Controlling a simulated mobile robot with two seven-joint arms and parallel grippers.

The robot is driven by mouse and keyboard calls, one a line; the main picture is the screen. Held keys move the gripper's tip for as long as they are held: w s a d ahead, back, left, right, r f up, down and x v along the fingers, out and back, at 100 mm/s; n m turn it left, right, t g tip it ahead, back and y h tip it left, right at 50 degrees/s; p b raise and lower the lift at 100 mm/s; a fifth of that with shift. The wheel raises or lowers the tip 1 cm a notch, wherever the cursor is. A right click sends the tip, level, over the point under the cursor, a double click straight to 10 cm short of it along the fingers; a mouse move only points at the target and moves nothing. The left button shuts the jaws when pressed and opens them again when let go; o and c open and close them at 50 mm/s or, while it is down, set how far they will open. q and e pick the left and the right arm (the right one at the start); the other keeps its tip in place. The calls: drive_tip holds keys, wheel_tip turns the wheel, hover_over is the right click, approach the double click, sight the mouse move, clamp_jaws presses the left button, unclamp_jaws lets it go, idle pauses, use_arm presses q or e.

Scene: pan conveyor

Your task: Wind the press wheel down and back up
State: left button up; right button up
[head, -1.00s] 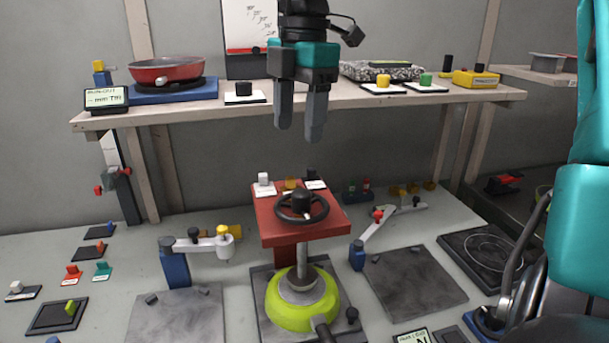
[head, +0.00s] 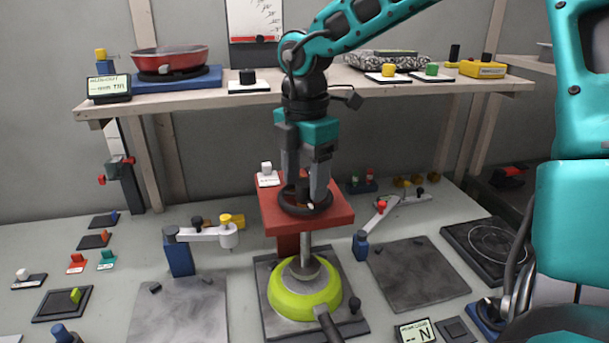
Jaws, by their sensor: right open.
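The press has a red head block (head: 338,216) with a black handwheel (head: 287,206) lying flat on top. Below it a metal spindle (head: 306,240) runs down to a lime-green pan (head: 290,304) on a dark plate. My right gripper (head: 305,196) points straight down at the wheel from above. Its two fingers are apart, with the wheel's hub between or just behind them. I cannot tell whether the fingertips touch the wheel. The gripper hides the back of the wheel and part of the block. My left gripper is not in view.
A wooden shelf (head: 330,90) runs behind, bearing a red pan (head: 170,58) on a blue base. A white-armed fixture (head: 208,235) stands left of the press and another (head: 385,213) right. A display (head: 416,331) sits at the front. My teal arm fills the right edge.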

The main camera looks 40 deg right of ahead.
drive_tip(key=c, duration=1)
drive_tip(key=shift+c, duration=0.2)
drive_tip(key=shift+f, duration=0.1)
